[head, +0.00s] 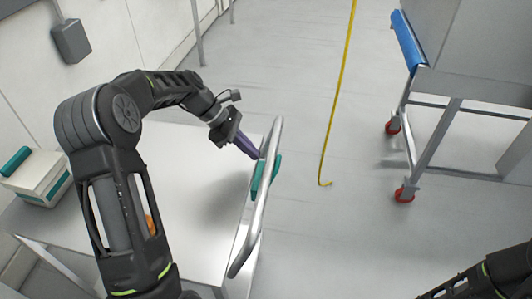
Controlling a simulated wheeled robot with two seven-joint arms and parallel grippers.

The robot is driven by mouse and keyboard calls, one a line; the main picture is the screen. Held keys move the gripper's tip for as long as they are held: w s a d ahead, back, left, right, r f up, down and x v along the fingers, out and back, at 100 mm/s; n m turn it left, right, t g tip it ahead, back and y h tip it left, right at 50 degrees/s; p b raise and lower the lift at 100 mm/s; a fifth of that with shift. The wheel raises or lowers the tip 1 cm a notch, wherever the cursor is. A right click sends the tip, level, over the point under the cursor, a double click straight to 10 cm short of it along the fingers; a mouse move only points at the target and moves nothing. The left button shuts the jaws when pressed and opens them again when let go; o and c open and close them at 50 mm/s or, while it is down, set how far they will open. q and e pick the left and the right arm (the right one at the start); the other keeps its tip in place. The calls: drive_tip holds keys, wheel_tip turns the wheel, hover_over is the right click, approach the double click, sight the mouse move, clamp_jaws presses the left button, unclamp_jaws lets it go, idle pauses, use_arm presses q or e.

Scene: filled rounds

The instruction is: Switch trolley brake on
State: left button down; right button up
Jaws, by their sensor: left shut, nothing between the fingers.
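The trolley (190,225) has a pale flat top and fills the lower left of the head view. A curved metal push handle (248,245) runs along its right edge. A teal piece (257,177), which looks like the brake lever, sits at that edge, partly hidden behind the handle bar. My left gripper (257,155) has purple fingers that are shut and empty. Its tips are close to the handle and the upper end of the teal piece; I cannot tell whether they touch. My right arm (480,280) enters at the lower right, with its gripper out of view.
A white and teal box (38,178) is at the trolley's left. An orange thing (150,225) is mostly hidden behind my left arm. A metal rack (450,120) with a blue bar and red casters stands at right. A yellow line (336,90) crosses the clear floor between.

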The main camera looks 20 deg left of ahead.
sight(278, 160)
use_arm(q)
drive_tip(key=shift+w+d+f+p, duration=0.15)
drive_tip(key=shift+w+d, duration=0.05)
drive_tip(key=shift+d, duration=0.5)
drive_tip(key=shift+w+d+f+p, duration=0.15)
drive_tip(key=shift+d, duration=0.55)
drive_tip(key=shift+w+d+f+p, duration=0.15)
drive_tip(key=shift+w+d, duration=0.05)
drive_tip(key=shift+d, duration=0.5)
drive_tip(key=shift+w+d+f+p, duration=0.1)
drive_tip(key=shift+w+d+p, duration=0.1)
drive_tip(key=shift+d, duration=0.65)
drive_tip(key=shift+w+d+f+p, duration=0.1)
drive_tip(key=shift+w+d+p, duration=0.1)
drive_tip(key=shift+d, duration=0.6)
drive_tip(key=shift+a+r, duration=0.1)
drive_tip(key=shift+a, duration=0.05)
drive_tip(key=b+v, duration=0.1)
drive_tip(key=v, duration=0.6)
drive_tip(key=shift+a+r, duration=0.15)
drive_tip(key=shift+r, duration=0.1)
drive_tip(key=shift+s, duration=0.15)
